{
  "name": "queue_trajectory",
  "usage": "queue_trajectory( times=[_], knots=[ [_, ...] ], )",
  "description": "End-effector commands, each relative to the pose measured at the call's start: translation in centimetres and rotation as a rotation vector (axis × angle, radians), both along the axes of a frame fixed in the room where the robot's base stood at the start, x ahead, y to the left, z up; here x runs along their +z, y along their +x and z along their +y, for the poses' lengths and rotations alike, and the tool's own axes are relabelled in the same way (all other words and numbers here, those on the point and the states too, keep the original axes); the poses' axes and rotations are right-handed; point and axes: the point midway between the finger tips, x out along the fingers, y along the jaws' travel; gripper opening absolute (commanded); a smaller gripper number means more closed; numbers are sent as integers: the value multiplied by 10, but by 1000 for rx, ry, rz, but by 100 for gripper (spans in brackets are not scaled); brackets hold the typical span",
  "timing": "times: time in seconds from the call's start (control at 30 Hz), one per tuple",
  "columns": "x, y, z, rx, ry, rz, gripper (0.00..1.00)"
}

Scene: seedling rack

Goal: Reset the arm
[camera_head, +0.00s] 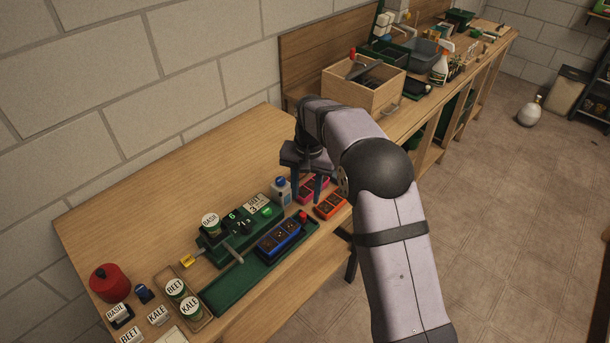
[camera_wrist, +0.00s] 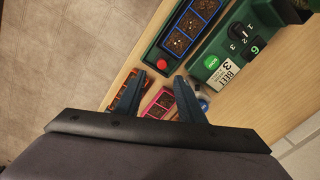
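My gripper (camera_head: 306,199) points down over the bench, near the pink seed tray (camera_head: 312,187) and the white bottle with a blue cap (camera_head: 281,190). In the wrist view my gripper (camera_wrist: 159,78) has its two fingers apart, with nothing between them. The pink tray (camera_wrist: 158,103) shows beyond and between the fingers, partly covered by them. An orange seed tray (camera_head: 330,206) lies beside it, partly hidden by a finger in the wrist view (camera_wrist: 127,92).
A green tray (camera_head: 228,293) holds a blue seed tray (camera_head: 281,238) and a red knob (camera_head: 303,216). A green labelled box (camera_head: 238,233) carries a BASIL jar (camera_head: 211,222). A wooden crate (camera_head: 362,96) stands behind my arm. Bench space at the back left is clear.

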Motion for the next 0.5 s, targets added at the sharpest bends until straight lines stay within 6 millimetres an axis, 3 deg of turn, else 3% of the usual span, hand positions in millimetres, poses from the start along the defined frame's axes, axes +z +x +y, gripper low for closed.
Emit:
queue_trajectory(
  times=[0.27,0.5],
  knots=[
    [4,-8,-7,11,-2,0,36],
    [18,-51,-39,66,-13,-1,36]
  ],
)
